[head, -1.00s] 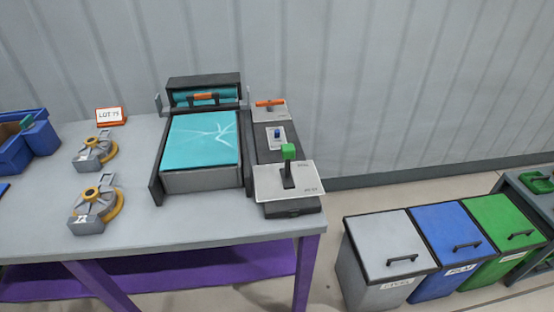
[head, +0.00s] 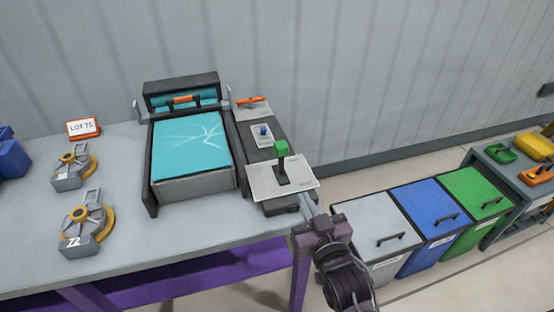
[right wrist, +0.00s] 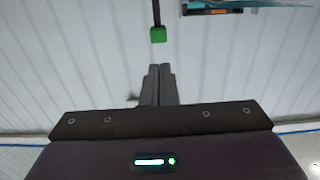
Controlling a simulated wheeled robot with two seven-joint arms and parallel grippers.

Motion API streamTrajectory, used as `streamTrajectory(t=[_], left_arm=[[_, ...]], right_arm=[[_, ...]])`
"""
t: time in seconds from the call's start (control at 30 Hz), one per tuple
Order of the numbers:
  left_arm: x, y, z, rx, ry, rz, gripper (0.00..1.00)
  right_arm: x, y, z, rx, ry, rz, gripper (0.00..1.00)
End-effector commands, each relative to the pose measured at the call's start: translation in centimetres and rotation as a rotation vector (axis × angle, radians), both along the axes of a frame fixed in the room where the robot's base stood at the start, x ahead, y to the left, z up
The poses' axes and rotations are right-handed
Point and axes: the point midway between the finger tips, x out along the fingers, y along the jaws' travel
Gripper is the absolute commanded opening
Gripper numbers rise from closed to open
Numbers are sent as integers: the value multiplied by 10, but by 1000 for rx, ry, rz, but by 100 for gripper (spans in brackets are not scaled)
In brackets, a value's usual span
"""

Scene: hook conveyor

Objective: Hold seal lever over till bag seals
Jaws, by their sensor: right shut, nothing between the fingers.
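The seal lever (head: 282,165) is a dark upright stem with a green knob (head: 281,147). It stands on a light plate (head: 262,184) on the control panel at the right of the sealer. The teal bag (head: 188,146) lies flat on the grey sealer bed, under a black roller frame (head: 181,90). My right gripper (head: 306,199) is shut and empty at the plate's front right corner, below and apart from the knob. In the right wrist view the closed fingers (right wrist: 158,72) point toward the green knob (right wrist: 157,35). My left gripper is out of view.
A blue switch (head: 263,131) and an orange handle (head: 250,101) sit behind the lever on the panel. Two grey and yellow fixtures (head: 86,222) and a LOT 75 sign (head: 84,128) stand on the left. Grey, blue and green bins (head: 375,226) stand right of the table.

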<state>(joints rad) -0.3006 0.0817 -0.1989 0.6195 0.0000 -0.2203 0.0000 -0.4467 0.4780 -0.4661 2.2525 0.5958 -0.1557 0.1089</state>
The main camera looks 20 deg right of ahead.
Motion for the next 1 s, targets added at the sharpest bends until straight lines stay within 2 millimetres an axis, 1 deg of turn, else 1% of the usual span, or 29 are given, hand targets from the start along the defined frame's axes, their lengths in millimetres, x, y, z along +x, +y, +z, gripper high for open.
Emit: streamTrajectory(t=[0.07,0.33,0.47,0.57,0.67,0.9,1.0], left_arm=[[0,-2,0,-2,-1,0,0],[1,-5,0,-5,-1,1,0],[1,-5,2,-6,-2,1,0],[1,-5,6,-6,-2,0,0],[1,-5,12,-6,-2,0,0],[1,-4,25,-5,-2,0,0],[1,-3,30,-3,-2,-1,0]], right_arm=[[-1,0,4,5,-6,0,0],[0,0,4,4,-6,0,0],[6,0,5,3,-8,0,0],[18,0,6,3,-9,-1,0],[37,1,7,2,-10,-1,0],[89,3,7,2,-9,-2,0],[107,4,7,3,-7,-1,0]])
